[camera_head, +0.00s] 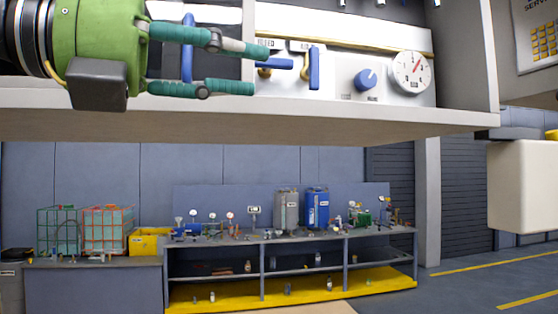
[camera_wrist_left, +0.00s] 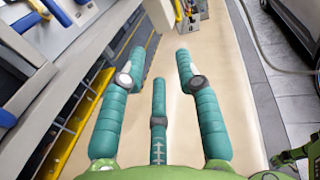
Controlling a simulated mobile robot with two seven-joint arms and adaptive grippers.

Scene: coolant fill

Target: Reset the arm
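My left gripper (camera_head: 256,68) comes in from the upper left in the head view, in front of a shelf-like panel. Its green palm and teal fingers point right, and the fingers are spread apart with nothing between them. In the left wrist view the left gripper (camera_wrist_left: 160,58) shows its three fingers apart and empty over a beige surface. Blue handles (camera_head: 314,68) on the panel are close to the fingertips in the picture; I cannot tell if they touch. A green and teal part at the lower right of the wrist view looks like my right gripper (camera_wrist_left: 297,158), mostly cut off.
A blue knob (camera_head: 366,79) and a round gauge (camera_head: 411,70) are on the panel. The panel's lower ledge (camera_head: 300,122) crosses the head view. Floor at the right is open.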

